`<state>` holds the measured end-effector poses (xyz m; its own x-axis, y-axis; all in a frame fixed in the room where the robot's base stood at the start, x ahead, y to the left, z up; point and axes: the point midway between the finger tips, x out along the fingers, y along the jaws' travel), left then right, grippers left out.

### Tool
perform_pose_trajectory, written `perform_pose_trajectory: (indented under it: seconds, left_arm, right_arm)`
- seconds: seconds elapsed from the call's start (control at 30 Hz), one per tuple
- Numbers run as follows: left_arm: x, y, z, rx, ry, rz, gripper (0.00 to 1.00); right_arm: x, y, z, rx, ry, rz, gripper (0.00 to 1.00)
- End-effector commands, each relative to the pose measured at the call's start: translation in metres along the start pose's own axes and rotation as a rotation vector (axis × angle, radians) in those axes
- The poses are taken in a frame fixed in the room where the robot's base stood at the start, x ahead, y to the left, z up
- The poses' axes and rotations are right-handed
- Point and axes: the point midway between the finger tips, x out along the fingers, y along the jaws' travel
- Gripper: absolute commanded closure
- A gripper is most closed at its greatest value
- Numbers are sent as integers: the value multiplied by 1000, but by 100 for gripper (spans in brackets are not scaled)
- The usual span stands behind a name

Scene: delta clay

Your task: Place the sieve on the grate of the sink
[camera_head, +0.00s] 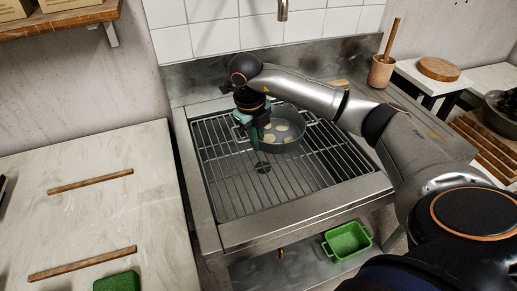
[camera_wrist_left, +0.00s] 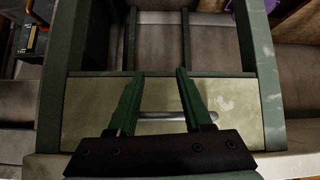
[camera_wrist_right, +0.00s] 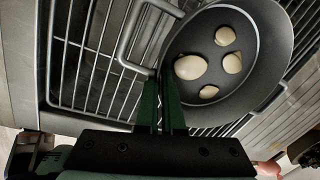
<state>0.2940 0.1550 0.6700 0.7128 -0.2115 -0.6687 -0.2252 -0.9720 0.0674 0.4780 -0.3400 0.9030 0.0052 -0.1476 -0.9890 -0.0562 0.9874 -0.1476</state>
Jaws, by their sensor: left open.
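The sieve (camera_head: 286,139) is a round grey pan with loop handles and several pale round pieces inside. It is over the sink's metal grate (camera_head: 235,188); I cannot tell whether it touches the bars. In the right wrist view the sieve (camera_wrist_right: 250,75) fills the upper right, with a handle at its left. My right gripper (camera_head: 257,144) points down at the sieve's left side. Its fingers (camera_wrist_right: 160,80) are close together at the rim by the handle and look shut on it. My left gripper (camera_wrist_left: 160,75) is open and empty, outside the head view.
A worktop (camera_head: 90,210) with wooden strips is at left. A green tray (camera_head: 347,241) sits on the shelf below the sink. A wooden mortar (camera_head: 381,72) stands at the back right. A tap (camera_head: 282,10) hangs above the sink. The grate's front part is clear.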

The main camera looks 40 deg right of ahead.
Motion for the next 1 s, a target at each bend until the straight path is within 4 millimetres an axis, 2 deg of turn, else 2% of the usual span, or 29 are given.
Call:
perform_pose_trajectory:
  seconds: [0.07, 0.23, 0.63, 0.7, 0.9, 1.0]
  left_arm:
    - [0, -1, 1, 1, 0, -2, 50]
    - [-1, -2, -1, 1, 2, -5, 50]
    - [0, -4, 7, 0, -9, -7, 50]
    - [-1, -3, 7, -1, -13, -7, 50]
    - [-1, -3, 7, -1, -15, -6, 50]
    - [-1, -2, 7, -1, -14, -5, 50]
  right_arm:
    - [9, -5, 2, 3, 4, -2, 100]
    - [34, 0, 1, 1, 4, -1, 100]
    - [40, 2, 2, 1, 0, -2, 100]
    - [39, 2, 2, 1, 1, -1, 87]
    - [39, 2, 2, 1, 1, -1, 65]
    - [39, 2, 2, 1, 1, -1, 65]
